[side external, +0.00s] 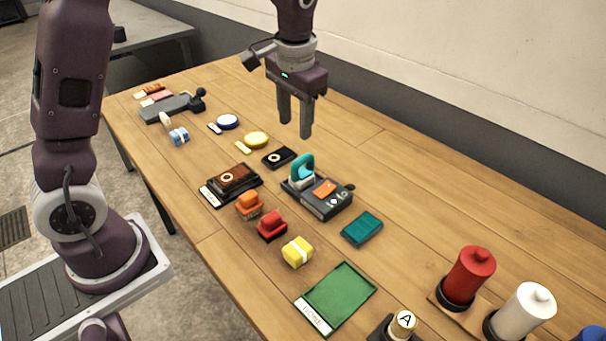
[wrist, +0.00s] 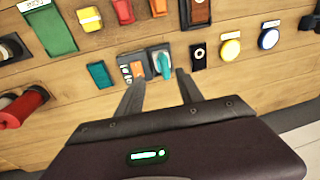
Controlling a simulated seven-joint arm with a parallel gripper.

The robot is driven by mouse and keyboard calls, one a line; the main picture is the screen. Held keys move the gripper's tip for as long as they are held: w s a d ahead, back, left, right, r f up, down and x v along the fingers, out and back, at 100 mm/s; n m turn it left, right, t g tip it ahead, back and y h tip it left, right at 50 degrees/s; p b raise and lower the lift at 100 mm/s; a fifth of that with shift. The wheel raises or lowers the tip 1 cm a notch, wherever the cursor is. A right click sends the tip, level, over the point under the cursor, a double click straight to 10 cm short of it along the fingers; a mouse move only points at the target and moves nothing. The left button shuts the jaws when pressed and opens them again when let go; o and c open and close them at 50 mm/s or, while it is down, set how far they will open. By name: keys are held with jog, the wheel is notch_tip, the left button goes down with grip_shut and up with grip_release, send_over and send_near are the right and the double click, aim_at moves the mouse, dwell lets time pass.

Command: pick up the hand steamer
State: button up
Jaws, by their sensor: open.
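What looks like the hand steamer (side external: 303,165) has a teal looped handle and a pale lower part. It sits at the back left of a dark grey base unit (side external: 337,206) with an orange panel and small dials. My gripper (side external: 295,127) is open and empty, above the table and apart from the steamer, fingers pointing down. In the wrist view, the teal steamer (wrist: 162,63) and its base (wrist: 134,58) show just beyond my open fingertips (wrist: 160,77). The steamer's underside is hidden.
A teal block (side external: 362,229) lies right of the base and a black tile (side external: 278,157) to its left. Orange (side external: 249,206), red (side external: 271,227) and yellow (side external: 297,252) pieces lie in front. Red (side external: 470,276) and white (side external: 524,312) spools stand right. The table's back is clear.

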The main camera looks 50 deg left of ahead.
jog(key=g, duration=0.1)
send_over(304, 156)
jog(key=d, duration=0.1)
jog(key=shift+y, duration=0.3)
jog(key=f, duration=0.8)
jog(key=shift+s+d, duration=0.1)
jog(key=shift+s, duration=0.25)
jog(key=f, duration=0.2)
jog(key=a+f, duration=0.1)
jog(key=f, duration=0.3)
jog(key=shift+w+a+f, duration=0.2)
jog(key=shift+w+f, duration=0.1)
jog(key=shift+f, duration=0.1)
grip_shut()
jog(key=shift+r, duration=0.1)
